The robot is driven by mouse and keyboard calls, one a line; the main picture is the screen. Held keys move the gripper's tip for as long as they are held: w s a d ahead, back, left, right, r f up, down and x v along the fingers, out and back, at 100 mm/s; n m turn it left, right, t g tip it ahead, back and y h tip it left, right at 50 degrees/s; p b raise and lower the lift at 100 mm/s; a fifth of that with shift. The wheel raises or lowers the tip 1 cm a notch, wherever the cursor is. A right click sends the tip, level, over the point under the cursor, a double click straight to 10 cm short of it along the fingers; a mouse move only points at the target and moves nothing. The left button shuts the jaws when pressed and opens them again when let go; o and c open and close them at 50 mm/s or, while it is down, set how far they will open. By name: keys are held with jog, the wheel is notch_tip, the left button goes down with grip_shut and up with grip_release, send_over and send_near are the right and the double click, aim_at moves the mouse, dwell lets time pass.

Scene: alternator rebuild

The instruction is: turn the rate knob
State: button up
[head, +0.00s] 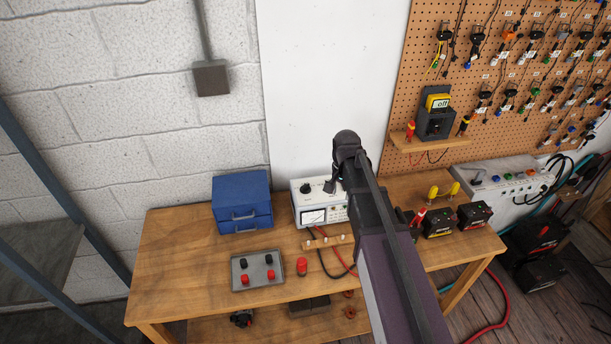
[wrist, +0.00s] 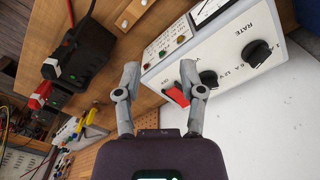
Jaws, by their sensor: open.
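The rate knob (wrist: 257,52) is a black knob with RATE printed beside it, on the top panel of a white charger box (wrist: 225,48). It is at the right of the wrist view. A second black knob (wrist: 208,78) and a red rocker switch (wrist: 175,95) are on the same panel. My gripper (wrist: 160,74) is open and empty, with its fingertips over the near edge of the box. The rate knob is outside the fingers, to their right. In the head view the charger (head: 308,214) is partly hidden by my arm, and my fingers cannot be made out clearly.
The charger stands on a wooden bench (head: 180,270) against the wall. A blue drawer box (head: 241,197), a grey tray (head: 240,276) and a red cap (head: 302,266) are left of my arm. Batteries (head: 474,214) stand to the right. Red and black cables (head: 330,262) lie in front.

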aim_at(305, 185)
jog(key=w+a+r+m+p, duration=0.3)
jog(key=w+a+r, duration=0.3)
jog(key=w+a, duration=0.4)
jog(key=shift+a+m+p, duration=0.4)
jog(key=shift+a+p, duration=0.35)
jog(key=shift+a, duration=0.35)
jog(key=shift+w+f, duration=0.1)
jog(key=shift+f, duration=0.1)
notch_tip(305, 185, down, 13)
jog(key=b, duration=1.3)
jog(key=shift+f+b, duration=0.2)
jog(key=shift+b, duration=0.2)
